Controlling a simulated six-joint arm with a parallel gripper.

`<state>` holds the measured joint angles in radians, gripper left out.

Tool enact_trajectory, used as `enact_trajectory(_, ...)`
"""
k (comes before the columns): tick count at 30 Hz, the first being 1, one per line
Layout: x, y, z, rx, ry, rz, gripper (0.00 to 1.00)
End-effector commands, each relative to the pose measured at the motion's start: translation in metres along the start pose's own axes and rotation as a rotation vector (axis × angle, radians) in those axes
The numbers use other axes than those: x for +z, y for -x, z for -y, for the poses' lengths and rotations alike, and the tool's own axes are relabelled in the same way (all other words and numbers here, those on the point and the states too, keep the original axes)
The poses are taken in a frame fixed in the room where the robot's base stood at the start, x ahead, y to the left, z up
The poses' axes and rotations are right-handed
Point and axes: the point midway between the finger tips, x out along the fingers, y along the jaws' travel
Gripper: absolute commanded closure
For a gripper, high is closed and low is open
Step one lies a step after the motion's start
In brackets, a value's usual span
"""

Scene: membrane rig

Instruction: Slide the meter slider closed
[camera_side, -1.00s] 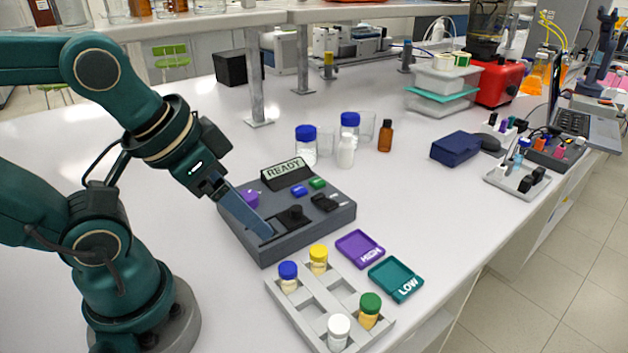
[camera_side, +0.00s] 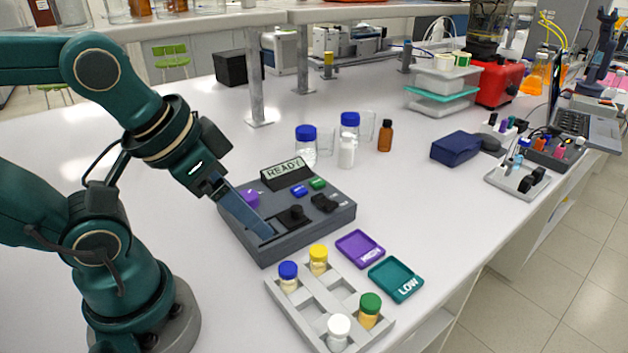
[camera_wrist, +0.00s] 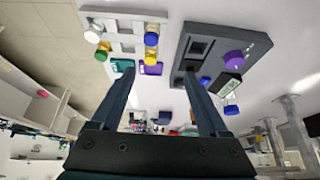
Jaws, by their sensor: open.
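The meter (camera_side: 335,219) is a dark grey box with a screen reading READY (camera_side: 288,172). A black block (camera_side: 293,215), which looks like the slider, sits in a dark recess near the meter's front edge. My gripper (camera_side: 266,236) reaches down over the meter's front left part, its tips just left of the block; I cannot tell if they touch it. In the wrist view my open gripper (camera_wrist: 158,78) shows two separated fingers with nothing between the tips. The meter (camera_wrist: 222,42) lies beyond the right finger, which hides part of it.
The meter also carries a purple knob (camera_side: 249,198), blue and green buttons and another black part (camera_side: 325,203). A grey rack (camera_side: 300,316) with capped vials stands in front. Purple (camera_side: 360,248) and teal (camera_side: 396,279) trays lie right of it. Bottles and glassware stand behind the meter.

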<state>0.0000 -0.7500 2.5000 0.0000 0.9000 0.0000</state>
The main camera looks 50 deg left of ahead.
Motion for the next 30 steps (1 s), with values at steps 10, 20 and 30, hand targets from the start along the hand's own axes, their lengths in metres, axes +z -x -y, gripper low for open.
enact_trajectory(10,-0.028,0.011,0.003,-0.010,0.190,0.017,0.41)
enact_trajectory(20,-0.084,-0.015,0.029,-0.084,0.502,0.181,0.41)
enact_trajectory(30,-0.105,-0.082,0.069,-0.171,0.730,0.379,0.41)
